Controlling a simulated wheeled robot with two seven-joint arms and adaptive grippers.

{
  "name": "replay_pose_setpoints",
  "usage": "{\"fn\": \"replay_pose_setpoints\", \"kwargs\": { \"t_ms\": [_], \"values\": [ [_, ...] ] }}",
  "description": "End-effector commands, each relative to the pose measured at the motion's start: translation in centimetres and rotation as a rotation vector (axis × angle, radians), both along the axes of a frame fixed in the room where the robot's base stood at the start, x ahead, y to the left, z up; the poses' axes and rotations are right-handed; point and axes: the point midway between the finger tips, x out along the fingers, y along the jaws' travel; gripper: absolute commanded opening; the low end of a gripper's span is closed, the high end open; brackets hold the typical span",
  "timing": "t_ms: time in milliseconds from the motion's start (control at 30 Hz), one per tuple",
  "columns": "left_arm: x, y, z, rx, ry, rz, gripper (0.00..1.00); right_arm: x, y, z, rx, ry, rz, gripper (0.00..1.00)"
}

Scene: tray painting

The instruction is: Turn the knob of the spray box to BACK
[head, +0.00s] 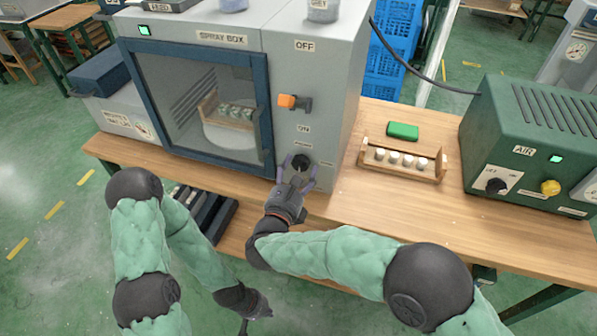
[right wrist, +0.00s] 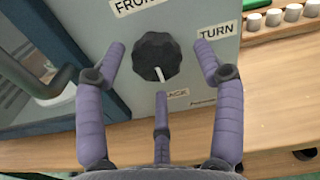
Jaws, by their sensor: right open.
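The spray box (head: 335,120) is a grey cabinet on the wooden table with a blue-framed glass door. Its black knob (head: 301,162) sits low on the front panel; in the right wrist view the knob (right wrist: 157,57) shows a white pointer aimed down, at the BACK label (right wrist: 178,93). My right gripper (head: 296,174) is open in front of the knob, its purple fingers spread to the left, right and below it. In the right wrist view the fingers appear clear of the knob. My left gripper (head: 257,308) hangs low in front of the table; its jaws are too small to read.
Above the knob is an orange switch (head: 290,101). Behind the glass, a rack of small pots stands on a white turntable (head: 232,137). To the right are a wooden rack of white pots (head: 405,172), a green block (head: 402,130) and a green AIR unit (head: 535,135).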

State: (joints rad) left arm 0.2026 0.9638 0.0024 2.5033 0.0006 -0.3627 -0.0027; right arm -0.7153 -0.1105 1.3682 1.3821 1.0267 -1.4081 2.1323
Motion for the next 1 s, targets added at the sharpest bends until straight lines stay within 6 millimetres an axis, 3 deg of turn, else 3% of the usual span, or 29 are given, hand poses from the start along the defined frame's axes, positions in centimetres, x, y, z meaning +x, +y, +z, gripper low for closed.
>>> {"fn": "replay_pose_setpoints", "kwargs": {
  "t_ms": [167,600,800,1000],
  "values": [
    [0.0,0.0,0.0,0.0,0.0,0.0,0.0,-1.8,0.7,0.0,-0.001,-0.001,0.004,0.69],
    [0.0,0.0,0.0,0.0,0.0,0.0,0.0,-9.4,3.1,0.0,-0.002,0.0,0.003,0.69],
    [0.0,0.0,0.0,0.0,0.0,0.0,0.0,-11.0,3.6,-0.1,0.0,0.002,0.002,0.69],
    [0.0,0.0,0.0,0.0,0.0,0.0,0.0,-11.3,3.6,-0.1,-0.001,0.002,-0.001,0.69]
  ]
}}
